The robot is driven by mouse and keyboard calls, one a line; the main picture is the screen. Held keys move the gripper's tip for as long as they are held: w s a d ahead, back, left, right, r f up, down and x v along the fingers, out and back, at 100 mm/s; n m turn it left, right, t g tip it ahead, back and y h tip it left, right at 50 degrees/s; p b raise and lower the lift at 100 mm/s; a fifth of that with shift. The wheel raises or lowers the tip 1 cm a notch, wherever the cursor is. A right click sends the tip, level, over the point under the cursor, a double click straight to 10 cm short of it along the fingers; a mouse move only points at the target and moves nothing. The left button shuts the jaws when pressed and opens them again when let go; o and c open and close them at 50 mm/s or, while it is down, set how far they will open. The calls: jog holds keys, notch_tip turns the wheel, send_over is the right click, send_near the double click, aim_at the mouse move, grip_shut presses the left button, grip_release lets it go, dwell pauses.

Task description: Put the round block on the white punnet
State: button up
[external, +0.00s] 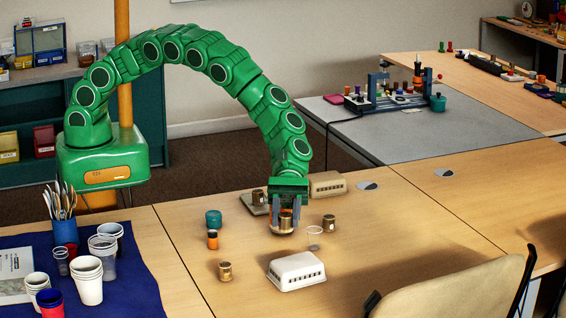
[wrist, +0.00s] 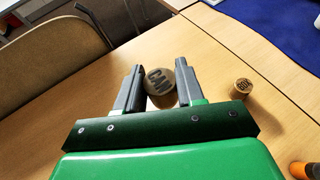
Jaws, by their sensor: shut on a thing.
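My gripper (external: 286,214) points down over the middle of the table. In the wrist view, my gripper (wrist: 160,82) has its jaws on either side of a round brown block (wrist: 160,80) with dark letters like "CAN" on its end. In the external view, the held round block (external: 286,224) is partly covered by the fingers; whether it touches the table is unclear. The white punnet (external: 297,271) stands upside down, with slots along its side, nearer the camera than my gripper. Nothing is on it. It does not show in the wrist view.
Small brown blocks stand nearby: one at right (external: 329,223), one at front left (external: 225,271), one behind (external: 258,197). Table is clear at right.

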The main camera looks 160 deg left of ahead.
aim_at(297, 262)
jog(key=shift+w+a+f, duration=0.3)
jog(key=shift+w+f, duration=0.4)
jog(key=shift+f, duration=0.2)
jog(key=shift+w+a+f, duration=0.3)
jog(key=shift+w+f, duration=0.35)
jog(key=shift+f, duration=0.2)
jog(key=shift+w+a+f, duration=0.15)
jog(key=shift+w+f, duration=0.15)
jog(key=shift+f, duration=1.55)
jog(key=shift+f, duration=0.15)
jog(key=o, duration=1)
jog(key=shift+o, duration=0.2)
jog(key=shift+s+r, duration=0.1)
jog(key=shift+r, duration=0.1)
jog(key=v, duration=1.2)
